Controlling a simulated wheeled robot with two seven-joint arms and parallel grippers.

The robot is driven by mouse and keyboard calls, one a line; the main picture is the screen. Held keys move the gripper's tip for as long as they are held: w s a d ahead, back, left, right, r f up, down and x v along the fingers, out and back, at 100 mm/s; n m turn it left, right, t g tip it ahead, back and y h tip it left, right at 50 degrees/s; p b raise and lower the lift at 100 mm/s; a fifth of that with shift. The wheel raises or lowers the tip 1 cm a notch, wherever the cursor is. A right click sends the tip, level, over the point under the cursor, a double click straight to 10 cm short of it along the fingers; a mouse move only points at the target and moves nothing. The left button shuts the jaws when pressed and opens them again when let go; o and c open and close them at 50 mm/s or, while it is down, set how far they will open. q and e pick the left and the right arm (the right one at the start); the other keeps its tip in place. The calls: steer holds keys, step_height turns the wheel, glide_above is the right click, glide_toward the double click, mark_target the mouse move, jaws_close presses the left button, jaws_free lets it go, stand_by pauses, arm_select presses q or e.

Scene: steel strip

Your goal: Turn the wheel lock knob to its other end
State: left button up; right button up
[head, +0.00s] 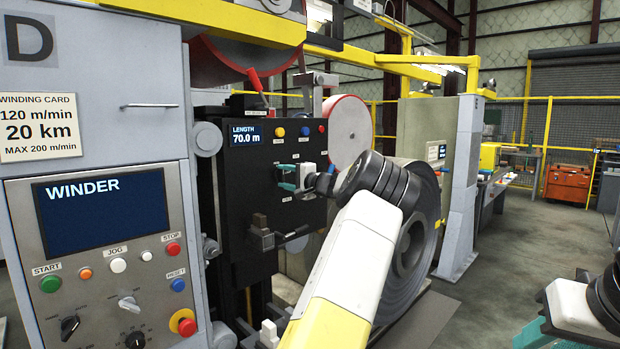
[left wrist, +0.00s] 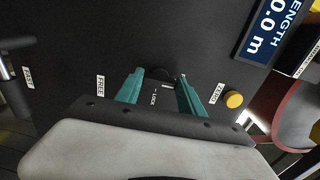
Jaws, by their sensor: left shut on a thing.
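The wheel lock knob (left wrist: 167,77) is a small dark knob on the black panel, seen between the fingertips in the left wrist view and mostly hidden. A LOCK label (left wrist: 155,98) shows between the fingers and a FREE label (left wrist: 100,85) to their left. My left gripper (head: 285,178) is at the panel below the length display, its teal fingers shut on the knob; it also shows in the left wrist view (left wrist: 160,79). Which end the knob points to I cannot tell. My right gripper (head: 530,336) is partly in view at the lower right, away from the panel, its fingertips cut off.
The length display (head: 247,134) reads 70.0 m, with yellow, blue and red buttons beside it. A dark lever (head: 290,236) sticks out below my left gripper. The winder console (head: 105,240) stands at the left. A large steel coil (head: 425,220) stands behind my left arm.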

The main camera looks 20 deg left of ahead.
stand_by(0.4)
arm_select(q)
steer(key=o, duration=1.4)
steer(key=shift+c, duration=0.2)
steer(key=v, duration=0.8)
steer(key=shift+a, duration=0.1)
